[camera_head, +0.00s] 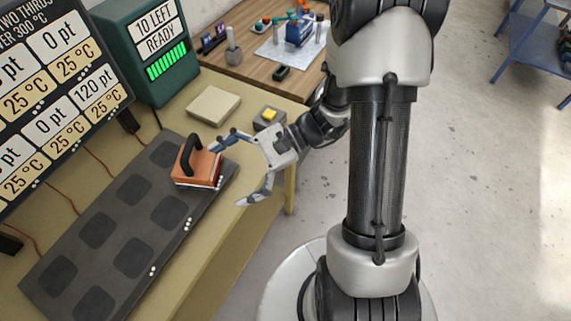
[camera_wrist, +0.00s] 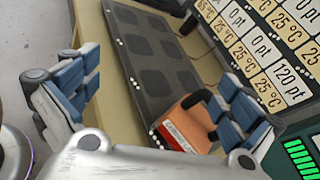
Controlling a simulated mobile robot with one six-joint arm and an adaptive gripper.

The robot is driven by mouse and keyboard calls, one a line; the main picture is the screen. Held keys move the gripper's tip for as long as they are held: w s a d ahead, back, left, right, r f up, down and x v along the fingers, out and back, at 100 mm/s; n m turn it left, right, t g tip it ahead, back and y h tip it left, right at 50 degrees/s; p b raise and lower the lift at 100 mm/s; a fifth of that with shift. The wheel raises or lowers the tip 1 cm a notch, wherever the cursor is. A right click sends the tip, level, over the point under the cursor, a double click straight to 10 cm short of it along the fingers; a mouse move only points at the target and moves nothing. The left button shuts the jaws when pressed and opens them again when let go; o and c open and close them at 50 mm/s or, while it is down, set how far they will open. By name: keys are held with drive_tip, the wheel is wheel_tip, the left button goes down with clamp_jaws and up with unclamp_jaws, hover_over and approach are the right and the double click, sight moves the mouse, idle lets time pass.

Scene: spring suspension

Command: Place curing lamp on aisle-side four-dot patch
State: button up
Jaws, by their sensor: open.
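The curing lamp (camera_head: 203,168) is an orange block with a black arched handle and a pale lower edge. It sits upright at the far end of the dark mat (camera_head: 170,232), in the aisle-side row, covering the patch beneath it. My gripper (camera_head: 242,171) is open, just to the aisle side of the lamp. In the wrist view the lamp (camera_wrist: 188,128) lies partly behind one finger of my gripper (camera_wrist: 158,100); I cannot tell whether they touch. The other finger is clear of it.
A green box (camera_head: 140,45) reading "10 LEFT READY" and a temperature board (camera_head: 55,75) stand along the back. A beige block (camera_head: 213,105) and a yellow-button box (camera_head: 268,118) lie beyond the mat. A wooden table (camera_head: 250,65) with tools stands behind.

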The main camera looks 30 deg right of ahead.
drive_tip(key=s+d+r+n+g+h, duration=0.1)
drive_tip(key=s+r+n+g+h, duration=0.1)
drive_tip(key=s+r+n+h, duration=0.6)
drive_tip(key=s+d+r+n+t+h, duration=0.3)
drive_tip(key=d+r+n+t+h, duration=0.2)
drive_tip(key=d+n+t+h, duration=0.1)
drive_tip(key=shift+s+d+n+h, duration=0.3)
drive_tip(key=shift+s+d+h, duration=0.1)
drive_tip(key=shift+d, duration=0.35)
